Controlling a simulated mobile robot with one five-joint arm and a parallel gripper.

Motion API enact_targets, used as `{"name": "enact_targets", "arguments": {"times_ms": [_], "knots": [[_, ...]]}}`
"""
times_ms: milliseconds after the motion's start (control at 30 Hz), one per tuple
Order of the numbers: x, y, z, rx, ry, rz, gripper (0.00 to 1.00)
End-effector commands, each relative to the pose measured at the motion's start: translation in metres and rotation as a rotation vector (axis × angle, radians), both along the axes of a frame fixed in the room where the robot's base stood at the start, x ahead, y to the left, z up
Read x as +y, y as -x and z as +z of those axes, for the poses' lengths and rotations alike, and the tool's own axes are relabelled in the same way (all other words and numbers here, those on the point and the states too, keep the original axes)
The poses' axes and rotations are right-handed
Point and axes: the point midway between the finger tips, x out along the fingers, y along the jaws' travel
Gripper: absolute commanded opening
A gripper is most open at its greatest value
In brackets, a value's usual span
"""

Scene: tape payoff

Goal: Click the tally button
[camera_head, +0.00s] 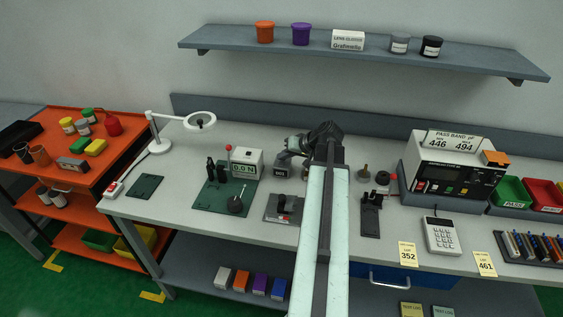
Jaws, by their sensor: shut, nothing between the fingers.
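A small grey box with a dark label or display (281,171) sits on the bench left of my arm and looks like the tally counter. Its button cannot be made out, and the top of the box is partly covered by my gripper. My gripper (285,158) is at the end of my arm, which reaches up the middle of the view and bends left. It is shut and empty, close above or behind the small box. I cannot tell whether it touches the box.
A force gauge reading 0.0 N (246,164) and a green mat (211,203) stand to the left. A dark fixture (284,208) lies in front. Right of my arm are a black stand (371,219), a tester (452,172) and a calculator (442,236). A shelf (375,53) hangs above.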

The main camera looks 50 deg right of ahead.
Motion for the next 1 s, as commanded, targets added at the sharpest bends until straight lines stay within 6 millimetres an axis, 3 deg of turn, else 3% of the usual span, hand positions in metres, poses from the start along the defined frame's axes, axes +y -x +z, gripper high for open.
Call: {"name": "enact_targets", "arguments": {"times_ms": [267,800,1000], "knots": [[0.000,0.000,0.001,0.000,0.000,0.000,0.00],[0.000,0.000,0.051,-0.001,0.000,-0.001,0.00],[0.000,0.000,0.049,-0.001,0.000,-0.001,0.00]]}}
